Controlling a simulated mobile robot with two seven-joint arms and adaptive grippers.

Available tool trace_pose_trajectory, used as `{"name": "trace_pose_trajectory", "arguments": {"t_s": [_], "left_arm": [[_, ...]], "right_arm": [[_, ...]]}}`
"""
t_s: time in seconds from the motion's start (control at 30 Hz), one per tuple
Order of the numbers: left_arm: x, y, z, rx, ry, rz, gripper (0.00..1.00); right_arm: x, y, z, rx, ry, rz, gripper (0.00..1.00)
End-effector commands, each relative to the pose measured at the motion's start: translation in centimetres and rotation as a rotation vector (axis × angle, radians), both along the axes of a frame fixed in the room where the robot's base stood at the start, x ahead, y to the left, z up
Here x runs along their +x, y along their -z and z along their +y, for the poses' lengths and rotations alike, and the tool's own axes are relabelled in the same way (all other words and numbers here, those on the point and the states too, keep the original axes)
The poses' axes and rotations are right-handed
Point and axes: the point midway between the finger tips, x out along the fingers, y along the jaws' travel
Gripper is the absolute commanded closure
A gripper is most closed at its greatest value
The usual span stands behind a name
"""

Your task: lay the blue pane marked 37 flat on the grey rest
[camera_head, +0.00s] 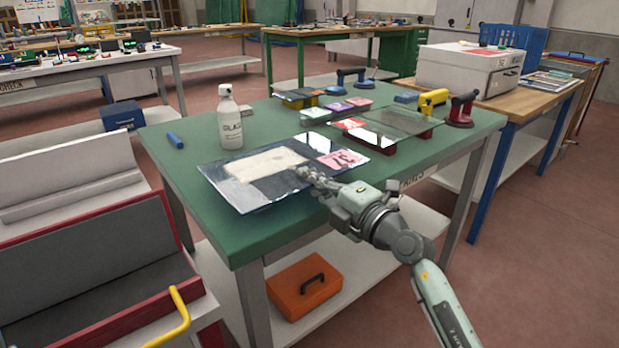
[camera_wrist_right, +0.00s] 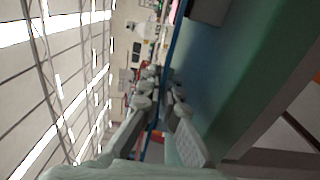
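The blue pane (camera_head: 247,205) marked 37 on a pink label (camera_head: 342,159) lies roughly level over the front left of the green table. Dark grey and pale beige areas show through or on it; I cannot clearly tell the grey rest from the pane. My right gripper (camera_head: 311,176) is at the pane's front edge. In the right wrist view, its fingers (camera_wrist_right: 161,88) lie on both faces of the thin blue edge (camera_wrist_right: 177,40) and look shut on it. A dark block (camera_wrist_right: 208,11) shows between pane and table there; contact is unclear. My left gripper is out of view.
A white bottle (camera_head: 230,118) stands just behind the pane, with a blue cylinder (camera_head: 175,140) to its left. Another glass pane (camera_head: 398,121) on red supports, suction cups (camera_head: 461,110) and coloured pieces (camera_head: 334,107) occupy the back and right. The table's front left corner is bare.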

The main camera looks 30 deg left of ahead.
Motion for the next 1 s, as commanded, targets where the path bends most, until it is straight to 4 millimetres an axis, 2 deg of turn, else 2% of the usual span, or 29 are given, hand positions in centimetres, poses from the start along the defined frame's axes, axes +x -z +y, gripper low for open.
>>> {"name": "trace_pose_trajectory", "arguments": {"t_s": [0.37, 1.0], "left_arm": [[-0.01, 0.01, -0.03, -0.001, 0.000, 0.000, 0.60], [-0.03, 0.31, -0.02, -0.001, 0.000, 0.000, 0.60]], "right_arm": [[0.00, -0.37, 0.00, 0.006, 0.001, -0.003, 1.00], [0.01, 0.44, 0.02, 0.007, 0.001, -0.002, 1.00]]}}
